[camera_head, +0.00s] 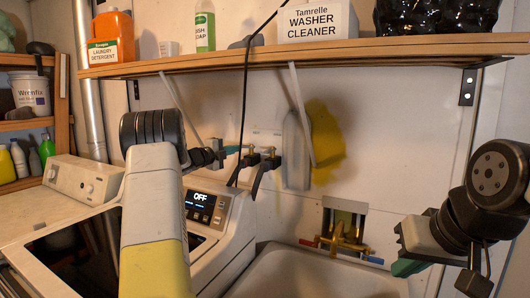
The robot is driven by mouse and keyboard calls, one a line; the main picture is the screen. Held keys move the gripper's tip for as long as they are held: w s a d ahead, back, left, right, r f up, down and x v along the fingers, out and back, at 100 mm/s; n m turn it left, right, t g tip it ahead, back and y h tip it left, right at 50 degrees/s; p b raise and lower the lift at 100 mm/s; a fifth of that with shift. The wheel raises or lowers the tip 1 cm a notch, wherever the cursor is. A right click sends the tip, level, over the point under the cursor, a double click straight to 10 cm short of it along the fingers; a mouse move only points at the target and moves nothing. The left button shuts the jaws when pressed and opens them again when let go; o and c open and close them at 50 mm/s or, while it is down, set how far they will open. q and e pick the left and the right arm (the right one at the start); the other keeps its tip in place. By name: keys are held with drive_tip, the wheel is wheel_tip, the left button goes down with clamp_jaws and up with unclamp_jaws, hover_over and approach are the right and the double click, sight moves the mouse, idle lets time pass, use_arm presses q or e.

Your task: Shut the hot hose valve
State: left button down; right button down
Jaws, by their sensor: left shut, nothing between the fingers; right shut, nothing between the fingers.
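Two small brass hose valves (271,157) sit on the back wall above the washer, with dark hoses hanging from them. I cannot tell for sure which is the hot one or how its handle is turned. My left gripper (217,152) is shut and empty, just left of the valves. A teal piece shows between it and the valves; whether the gripper touches a valve is unclear. My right gripper (402,250) is shut and empty at the lower right, over the sink's right side, far from the valves.
A wooden shelf (330,50) with detergent bottles runs above the valves. A white washer (225,225) stands below, with a utility sink (320,275) to its right. A brass faucet (343,240) is on the wall above the sink. A grey bottle-shaped thing (295,150) and yellow cloth (325,140) hang right of the valves.

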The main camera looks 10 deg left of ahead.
use_arm(q)
drive_tip(key=shift+w+a+r, duration=0.1)
drive_tip(key=shift+w+a, duration=0.3)
drive_tip(key=shift+w, duration=0.35)
drive_tip(key=shift+w+a+r, duration=0.1)
drive_tip(key=shift+w+a, duration=0.3)
drive_tip(key=shift+w, duration=0.5)
